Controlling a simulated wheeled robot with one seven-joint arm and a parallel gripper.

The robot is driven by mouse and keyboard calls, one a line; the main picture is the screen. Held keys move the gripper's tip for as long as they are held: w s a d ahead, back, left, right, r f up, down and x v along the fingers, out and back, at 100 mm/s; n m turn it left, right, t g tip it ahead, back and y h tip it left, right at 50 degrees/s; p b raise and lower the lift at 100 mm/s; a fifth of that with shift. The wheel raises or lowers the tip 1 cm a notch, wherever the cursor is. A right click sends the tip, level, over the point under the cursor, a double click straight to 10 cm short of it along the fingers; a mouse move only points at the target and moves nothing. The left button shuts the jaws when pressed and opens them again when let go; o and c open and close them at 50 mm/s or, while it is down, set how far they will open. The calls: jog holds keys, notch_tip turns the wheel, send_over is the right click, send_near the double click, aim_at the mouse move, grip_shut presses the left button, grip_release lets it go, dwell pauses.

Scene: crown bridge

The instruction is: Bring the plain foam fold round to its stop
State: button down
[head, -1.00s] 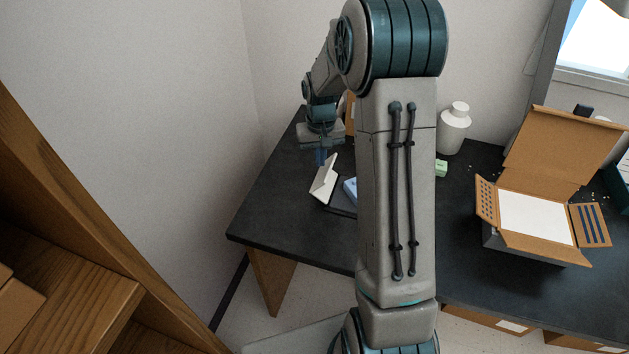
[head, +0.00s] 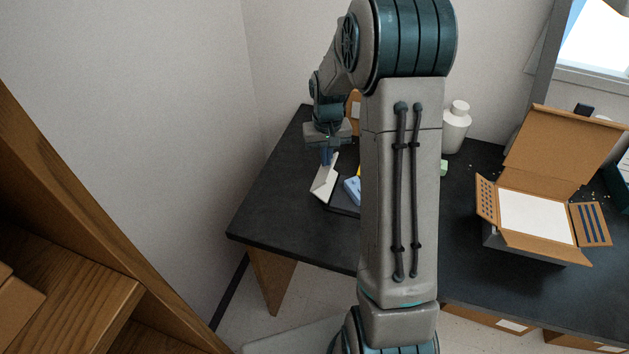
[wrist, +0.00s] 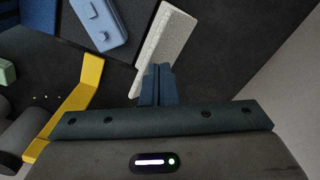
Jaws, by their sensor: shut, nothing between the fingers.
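The plain foam fold (head: 324,185) is a white, speckled flap standing tilted at the left side of a small dark case (head: 345,209) on the black table. In the wrist view the fold (wrist: 168,42) shows as a pale slanting strip beside the dark case interior. My gripper (head: 326,160) is at the fold's upper end, pointing down. In the wrist view its blue fingers (wrist: 158,70) are together and empty, overlapping the fold's lower part. I cannot tell whether they touch it. My arm hides the case's right side in the head view.
A blue block (wrist: 100,22) lies in the case and a yellow bent flap (wrist: 78,95) stands on its other side. An open cardboard box (head: 535,222), a white bottle (head: 456,130) and a green block (head: 444,168) are to the right. The table's front left is clear.

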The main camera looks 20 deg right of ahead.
jog(key=shift+s+d, duration=0.1)
jog(key=shift+d, duration=0.05)
jog(key=shift+s+d, duration=0.4)
jog(key=shift+d, duration=0.2)
dwell(0.3)
jog(key=shift+s+d, duration=0.45)
jog(key=shift+d, duration=0.1)
jog(key=shift+s+d, duration=0.1)
jog(key=shift+s+d+f+b, duration=0.25)
jog(key=shift+s+d+b, duration=0.15)
jog(key=shift+d, duration=0.1)
jog(key=shift+d, duration=0.1)
dwell(0.4)
